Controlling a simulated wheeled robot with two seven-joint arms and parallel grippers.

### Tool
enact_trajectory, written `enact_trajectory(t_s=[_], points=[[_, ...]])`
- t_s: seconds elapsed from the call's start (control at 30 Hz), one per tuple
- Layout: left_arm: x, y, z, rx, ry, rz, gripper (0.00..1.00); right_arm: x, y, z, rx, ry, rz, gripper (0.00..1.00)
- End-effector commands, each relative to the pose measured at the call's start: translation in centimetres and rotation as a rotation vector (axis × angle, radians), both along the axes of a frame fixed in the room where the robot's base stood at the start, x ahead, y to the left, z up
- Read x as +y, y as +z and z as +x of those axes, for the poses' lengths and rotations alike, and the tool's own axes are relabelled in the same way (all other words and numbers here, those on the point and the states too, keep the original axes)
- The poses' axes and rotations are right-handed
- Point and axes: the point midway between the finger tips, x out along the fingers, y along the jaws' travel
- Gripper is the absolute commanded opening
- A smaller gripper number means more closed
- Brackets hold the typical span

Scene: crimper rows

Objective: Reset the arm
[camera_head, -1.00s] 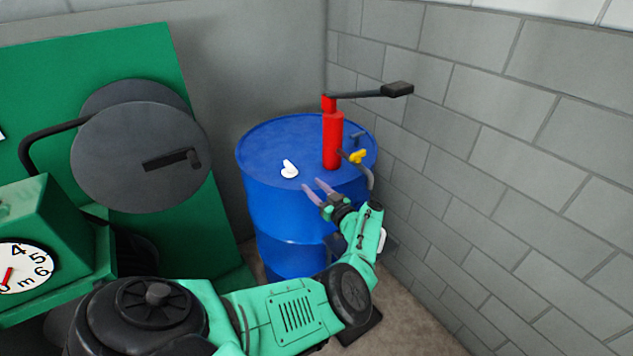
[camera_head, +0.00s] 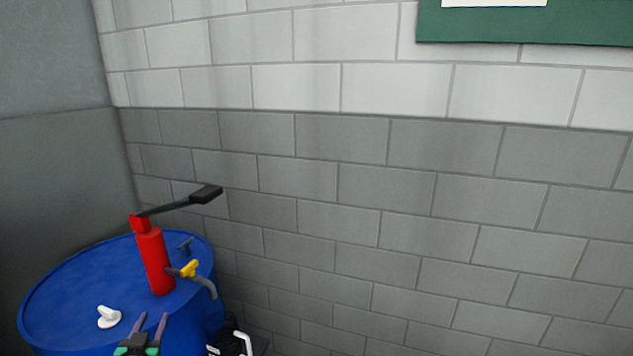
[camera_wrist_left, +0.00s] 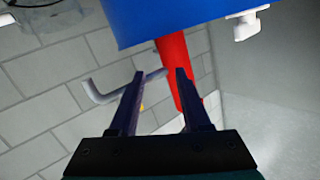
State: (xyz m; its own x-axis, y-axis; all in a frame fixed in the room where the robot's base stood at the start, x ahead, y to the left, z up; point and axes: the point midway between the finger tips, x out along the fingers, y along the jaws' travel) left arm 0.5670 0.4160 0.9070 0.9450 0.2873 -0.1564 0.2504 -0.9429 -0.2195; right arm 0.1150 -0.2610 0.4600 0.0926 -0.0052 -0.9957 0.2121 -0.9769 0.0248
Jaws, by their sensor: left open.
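My left gripper (camera_head: 150,328) shows at the bottom left of the head view, in front of the blue drum (camera_head: 75,274). Its two fingers are apart with nothing between them. In the left wrist view the open fingers (camera_wrist_left: 158,92) point toward the red pump cylinder (camera_wrist_left: 175,62) and its grey bent spout (camera_wrist_left: 112,93), without visibly holding either. The rest of my left arm is below the head view's edge. My right gripper is not in view.
On the drum stand the red hand pump (camera_head: 155,262) with a black lever (camera_head: 180,204), a yellow valve (camera_head: 189,269) and a white cap (camera_head: 108,316). A grey block wall (camera_head: 390,210) lies close behind and right. A green board (camera_head: 530,24) hangs at upper right.

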Motion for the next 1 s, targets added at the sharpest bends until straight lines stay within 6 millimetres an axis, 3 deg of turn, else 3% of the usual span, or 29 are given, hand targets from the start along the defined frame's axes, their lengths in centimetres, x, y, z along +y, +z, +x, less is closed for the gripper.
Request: enact_trajectory(t_s=[0.03, 0.1, 0.2, 0.4, 0.7, 0.73, 1.0], points=[[-3.0, -1.5, -1.9, 0.135, -0.097, -0.014, 0.47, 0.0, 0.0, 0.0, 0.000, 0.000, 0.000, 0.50], [-6.8, -3.4, -4.8, 0.317, -0.187, -0.052, 0.47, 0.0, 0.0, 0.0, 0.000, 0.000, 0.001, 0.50], [-10.6, -5.3, -9.0, 0.512, -0.245, -0.098, 0.47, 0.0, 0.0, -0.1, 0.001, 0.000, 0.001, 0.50], [-14.9, -7.2, -16.3, 0.782, -0.274, -0.158, 0.47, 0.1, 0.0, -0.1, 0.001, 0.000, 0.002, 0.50], [-18.4, -7.3, -25.9, 1.078, -0.248, -0.219, 0.47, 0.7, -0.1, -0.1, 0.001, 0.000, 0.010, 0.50], [-18.6, -7.5, -26.5, 1.099, -0.243, -0.224, 0.47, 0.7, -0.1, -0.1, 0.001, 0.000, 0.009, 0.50], [-18.7, -16.0, -25.2, 1.131, -0.243, -0.224, 0.47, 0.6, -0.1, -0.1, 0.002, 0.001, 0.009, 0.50]])
